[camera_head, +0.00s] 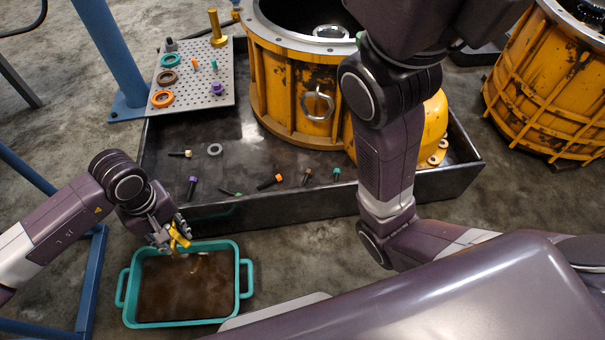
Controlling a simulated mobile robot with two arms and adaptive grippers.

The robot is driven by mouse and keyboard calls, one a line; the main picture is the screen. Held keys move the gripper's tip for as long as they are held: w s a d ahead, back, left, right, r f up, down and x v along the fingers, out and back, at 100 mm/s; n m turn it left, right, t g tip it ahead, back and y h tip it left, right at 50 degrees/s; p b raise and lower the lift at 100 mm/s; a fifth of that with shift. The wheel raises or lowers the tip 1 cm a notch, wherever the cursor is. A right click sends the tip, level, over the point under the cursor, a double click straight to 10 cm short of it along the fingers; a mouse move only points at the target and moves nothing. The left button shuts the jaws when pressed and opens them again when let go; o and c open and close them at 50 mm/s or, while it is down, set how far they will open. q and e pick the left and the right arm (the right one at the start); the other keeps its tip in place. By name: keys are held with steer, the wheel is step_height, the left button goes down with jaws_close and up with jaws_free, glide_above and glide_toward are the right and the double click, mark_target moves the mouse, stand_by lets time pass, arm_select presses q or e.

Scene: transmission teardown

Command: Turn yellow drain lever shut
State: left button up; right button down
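The yellow drain lever (179,236) shows at the front edge of the black tray, just above the teal drain pan (239,283). My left gripper (171,233) is at the lever, with its fingers on either side of the yellow part. The fingers hide part of the lever, and I cannot tell whether they press on it. The drain pan holds dark brown fluid, with a lighter patch below the lever. My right arm crosses the middle right of the view, but its gripper does not show.
The black tray (290,214) holds scattered bolts and a washer (214,150). A yellow housing (270,90) stands in it. A grey pegboard (222,70) with coloured rings is at the back left. Another yellow casing (545,90) stands right. Blue frame legs (95,275) are left of the pan.

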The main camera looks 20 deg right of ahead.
arm_select(q)
steer(key=a+m, duration=0.1)
steer(key=m, duration=0.1)
steer(key=a+m+b, duration=0.1)
steer(key=m, duration=0.1)
steer(key=m+b, duration=0.1)
steer(key=m, duration=0.1)
steer(key=shift+s+a+f, duration=0.15)
steer(key=shift+s+a, duration=0.15)
steer(key=shift+a, duration=0.1)
step_height(320, 180, up, 9)
steer(key=p, duration=0.5)
steer(key=s+d+r+n+h, duration=0.15)
steer(key=d+h, duration=0.25)
steer(key=d, duration=0.6)
steer(key=s+d+r+n+h, duration=0.1)
steer(key=s+d+h, duration=0.25)
steer(key=d, duration=0.55)
steer(key=s+d+r+n+h, duration=0.1)
steer(key=d+r+n+h, duration=0.6)
steer(key=d+r, duration=0.3)
step_height(320, 180, up, 3)
steer(key=shift+d+f+h, duration=0.1)
steer(key=shift+d+h, duration=0.3)
steer(key=shift+h, duration=0.15)
steer(key=shift+s, duration=0.1)
